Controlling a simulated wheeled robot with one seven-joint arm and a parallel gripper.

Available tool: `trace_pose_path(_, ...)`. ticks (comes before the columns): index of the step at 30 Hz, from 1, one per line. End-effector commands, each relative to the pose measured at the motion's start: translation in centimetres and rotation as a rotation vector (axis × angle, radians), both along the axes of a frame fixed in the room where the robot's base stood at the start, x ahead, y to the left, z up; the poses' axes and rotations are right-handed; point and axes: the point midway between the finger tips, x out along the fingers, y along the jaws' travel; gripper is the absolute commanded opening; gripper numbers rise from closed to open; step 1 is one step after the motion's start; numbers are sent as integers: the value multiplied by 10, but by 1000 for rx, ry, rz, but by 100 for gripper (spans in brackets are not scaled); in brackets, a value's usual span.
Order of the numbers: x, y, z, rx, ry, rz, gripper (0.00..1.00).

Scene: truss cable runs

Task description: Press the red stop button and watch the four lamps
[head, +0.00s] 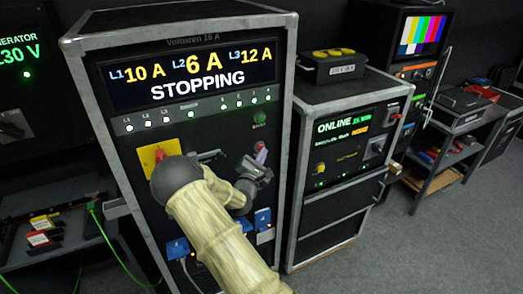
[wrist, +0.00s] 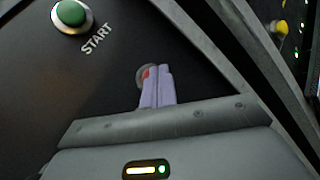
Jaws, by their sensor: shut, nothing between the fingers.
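The red stop button (wrist: 146,73) shows as a sliver of red in a grey ring in the wrist view, mostly hidden behind my fingertips. My gripper (wrist: 158,72) is shut and empty, its lavender fingertips at the button; they appear to touch it, but how far it is pressed I cannot tell. In the head view my gripper (head: 261,157) is at the cabinet's right side, below the green start button (head: 260,117). The display (head: 190,75) reads STOPPING, with 10 A, 6 A and 12 A.
My arm covers part of the cabinet front, including part of a yellow plate (head: 158,152). Blue connectors (head: 262,218) sit low on the panel. A second rack (head: 345,140) reading ONLINE stands to the right. Grey floor (head: 440,240) at the right is clear.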

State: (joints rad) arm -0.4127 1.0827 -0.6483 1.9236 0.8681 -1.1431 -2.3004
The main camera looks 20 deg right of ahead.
Motion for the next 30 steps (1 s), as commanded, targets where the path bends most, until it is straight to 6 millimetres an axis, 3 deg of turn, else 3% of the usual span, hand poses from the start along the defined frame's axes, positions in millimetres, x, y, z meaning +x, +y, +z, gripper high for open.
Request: trace_pose_path(30, -18, 1, 0, 0, 1, 2, 0)
